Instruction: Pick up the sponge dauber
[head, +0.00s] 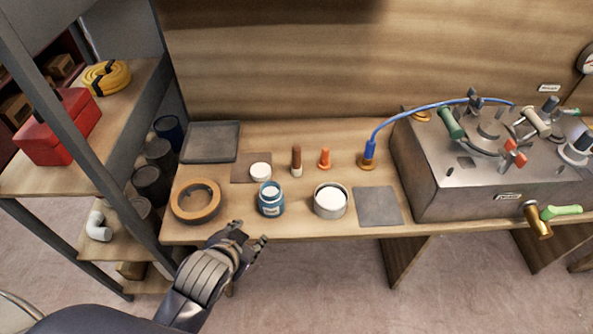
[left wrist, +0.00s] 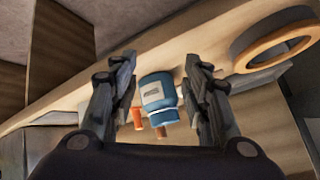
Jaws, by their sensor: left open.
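The likely sponge dauber (head: 296,161), a brown handle with a whitish lower end, stands upright on the wooden bench. In the left wrist view, a brown piece (left wrist: 160,132) behind the blue jar may be it, mostly hidden. My left gripper (head: 249,240) is open and empty at the bench's front edge, in front of the blue jar (head: 271,199) and apart from the dauber. In the left wrist view the blue jar (left wrist: 157,92) shows between the fingers. My right gripper is not in view.
An orange plug-like piece (head: 325,159) stands right of the dauber. A white tub (head: 331,201), tape roll (head: 197,202), white disc (head: 260,171), grey tray (head: 210,141) and grey pad (head: 378,206) surround it. A metal fixture box (head: 460,185) fills the right; shelving stands left.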

